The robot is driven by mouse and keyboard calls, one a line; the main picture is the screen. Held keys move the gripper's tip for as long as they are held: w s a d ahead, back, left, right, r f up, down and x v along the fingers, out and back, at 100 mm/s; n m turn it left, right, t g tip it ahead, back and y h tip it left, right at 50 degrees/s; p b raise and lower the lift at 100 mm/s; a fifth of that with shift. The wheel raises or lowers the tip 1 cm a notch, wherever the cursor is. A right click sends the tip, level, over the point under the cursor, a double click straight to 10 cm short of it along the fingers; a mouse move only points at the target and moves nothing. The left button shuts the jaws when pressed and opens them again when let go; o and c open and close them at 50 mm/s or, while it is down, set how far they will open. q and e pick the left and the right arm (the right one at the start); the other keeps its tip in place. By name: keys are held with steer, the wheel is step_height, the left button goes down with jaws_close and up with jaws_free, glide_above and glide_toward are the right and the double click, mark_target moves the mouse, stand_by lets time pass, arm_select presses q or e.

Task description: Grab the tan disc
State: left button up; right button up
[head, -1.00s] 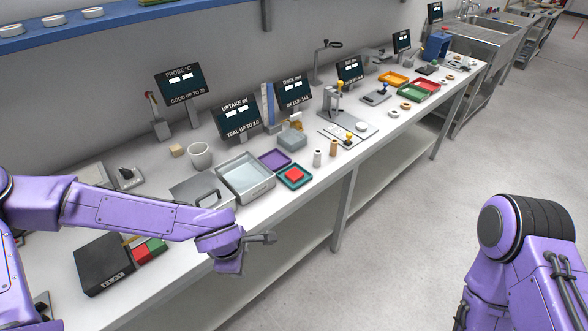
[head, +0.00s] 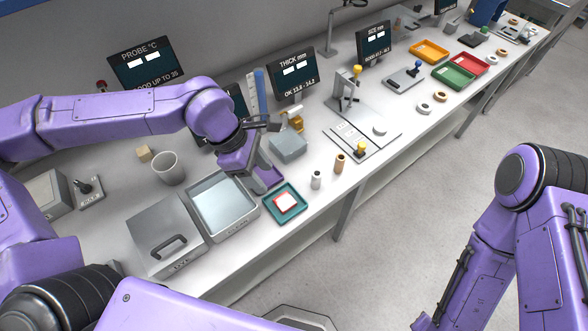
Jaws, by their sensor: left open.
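A small tan ring-like disc (head: 440,97) lies on the bench right of the middle, beside a whiter disc (head: 424,108). I cannot tell for sure that it is the tan disc meant; other small tannish rings lie farther back.
A metal basin (head: 250,228), a lidded box (head: 165,240) and a teal tray (head: 302,205) with a red-and-white piece stand near the front edge. A gauge stand (head: 352,92), a grey box (head: 288,143) and display screens line the back. Yellow (head: 429,50) and green (head: 453,77) trays stand beyond the disc.

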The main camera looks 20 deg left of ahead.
mark_target(283, 201)
arm_select(q)
steer(key=shift+w+d+f, duration=0.4)
steer(key=shift+w+f, duration=0.2)
steer(key=f, duration=0.1)
steer(key=s+d+f, duration=0.1)
steer(key=s+d+f+p, duration=0.1)
steer(key=f, duration=0.1)
steer(key=shift+s, duration=0.15)
steer(key=f, duration=0.1)
steer(key=w+f, duration=0.1)
steer(key=d+f, duration=0.1)
steer(key=f, duration=0.1)
steer(key=shift+w+d+p, duration=0.1)
steer(key=shift+w+p, duration=0.2)
steer(key=shift+s+r, duration=0.1)
steer(key=shift+s, duration=0.2)
steer(key=c, duration=0.7)
steer(key=shift+w, duration=0.1)
arm_select(e)
steer(key=shift+r, duration=0.9)
